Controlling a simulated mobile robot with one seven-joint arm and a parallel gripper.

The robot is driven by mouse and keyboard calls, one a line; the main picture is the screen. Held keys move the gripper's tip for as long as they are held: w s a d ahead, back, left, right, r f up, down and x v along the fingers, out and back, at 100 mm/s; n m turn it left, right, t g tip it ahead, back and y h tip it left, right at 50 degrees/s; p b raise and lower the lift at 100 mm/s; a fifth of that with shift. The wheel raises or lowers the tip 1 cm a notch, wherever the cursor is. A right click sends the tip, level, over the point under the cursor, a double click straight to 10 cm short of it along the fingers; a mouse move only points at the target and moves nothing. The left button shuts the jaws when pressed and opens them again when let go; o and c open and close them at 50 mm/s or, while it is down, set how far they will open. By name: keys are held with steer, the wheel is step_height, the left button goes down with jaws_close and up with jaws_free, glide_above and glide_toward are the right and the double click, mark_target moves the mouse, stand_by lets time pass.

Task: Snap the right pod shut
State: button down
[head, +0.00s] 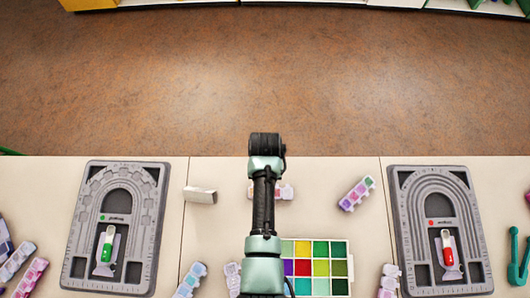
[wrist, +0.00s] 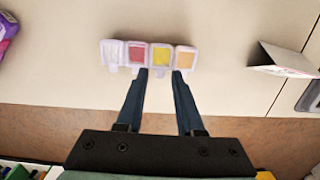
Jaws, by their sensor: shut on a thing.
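A pod strip (wrist: 136,56) with a row of square pods, clear, red, yellow and orange from left to right in the wrist view, lies on the cream table. In the head view the pod strip (head: 286,192) is partly hidden behind my arm. In the wrist view my gripper (wrist: 161,74) reaches its near edge, one finger on each side of the yellow pod (wrist: 160,55). The fingers stand apart, closed on the strip there. The orange pod (wrist: 186,58) is the rightmost in that view. I cannot tell whether any lid is raised. My fingertips are hidden in the head view.
A white folded card (head: 200,195) stands left of my arm. A purple pod strip (head: 357,193) lies to the right. A colour-grid tray (head: 340,264) is near the front. Grey bead boards lie at left (head: 76,240) and right (head: 405,245). More strips lie along the front.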

steer(key=shift+w+f+g+b, duration=0.45)
steer(key=shift+f+g+b, duration=0.05)
steer(key=shift+g+b, duration=0.4)
steer(key=c, duration=0.9)
jaws_free()
steer(key=shift+r, duration=0.1)
steer(key=shift+o, duration=0.2)
steer(key=shift+r, duration=0.1)
steer(key=p+v, duration=0.1)
steer(key=v, duration=1.1)
steer(key=shift+w+r, duration=0.3)
steer(key=shift+w, duration=0.05)
